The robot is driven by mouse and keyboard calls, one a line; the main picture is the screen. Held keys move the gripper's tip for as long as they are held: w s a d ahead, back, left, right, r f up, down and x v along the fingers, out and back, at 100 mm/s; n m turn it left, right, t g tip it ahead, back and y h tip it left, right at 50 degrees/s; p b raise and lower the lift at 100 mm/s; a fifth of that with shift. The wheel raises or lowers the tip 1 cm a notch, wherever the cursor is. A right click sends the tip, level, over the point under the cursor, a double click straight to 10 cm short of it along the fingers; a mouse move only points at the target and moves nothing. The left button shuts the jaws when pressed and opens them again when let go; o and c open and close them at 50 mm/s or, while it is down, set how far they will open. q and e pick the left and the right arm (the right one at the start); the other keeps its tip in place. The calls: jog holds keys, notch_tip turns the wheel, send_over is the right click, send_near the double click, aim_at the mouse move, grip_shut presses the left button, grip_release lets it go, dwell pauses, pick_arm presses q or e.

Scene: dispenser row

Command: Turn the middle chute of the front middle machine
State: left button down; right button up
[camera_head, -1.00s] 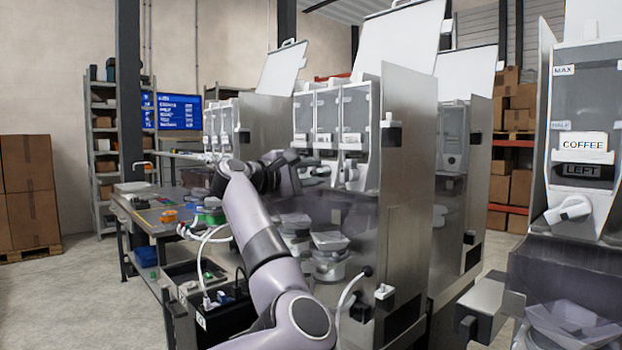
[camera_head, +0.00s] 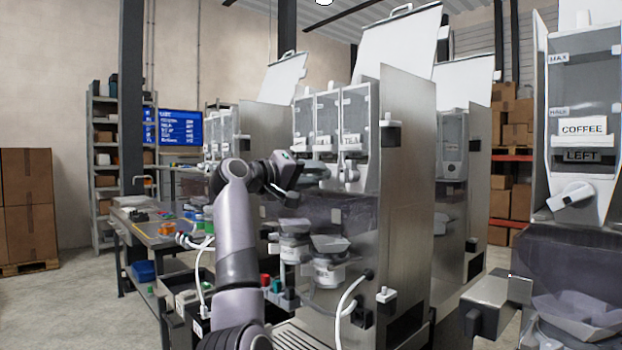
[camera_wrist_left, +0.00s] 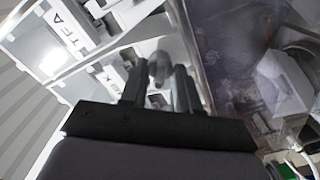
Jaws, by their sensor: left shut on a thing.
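The front middle machine (camera_head: 408,210) has three clear hoppers side by side; the right one reads TEA. Small grey-white chutes hang below them. My left gripper (camera_head: 302,177) reaches in from the left at the height of the chutes, in front of the middle chute (camera_head: 321,169). In the left wrist view, the two dark fingers (camera_wrist_left: 158,88) stand on either side of the grey chute (camera_wrist_left: 158,66) and are shut on it. The TEA hopper (camera_wrist_left: 70,38) is beside it, at upper left. The fingers partly hide the chute.
White bowls (camera_head: 328,243) and cups stand below the chutes. A steel side panel (camera_head: 408,140) bounds the machine on the right. Another machine with a COFFEE hopper (camera_head: 583,128) stands close at right. A workbench (camera_head: 150,228) with small items is at left.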

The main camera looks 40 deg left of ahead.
pick_arm(q)
jog(key=m, duration=0.4)
jog(key=shift+f+m, duration=0.1)
jog(key=shift+m, duration=0.2)
jog(key=m+p, duration=0.1)
jog(key=m, duration=0.4)
jog(key=shift+m, duration=0.4)
jog(key=c, duration=1.2)
grip_release()
jog(key=shift+o, duration=0.2)
jog(key=s+b, duration=0.2)
jog(key=s, duration=0.5)
jog(key=shift+a, duration=0.35)
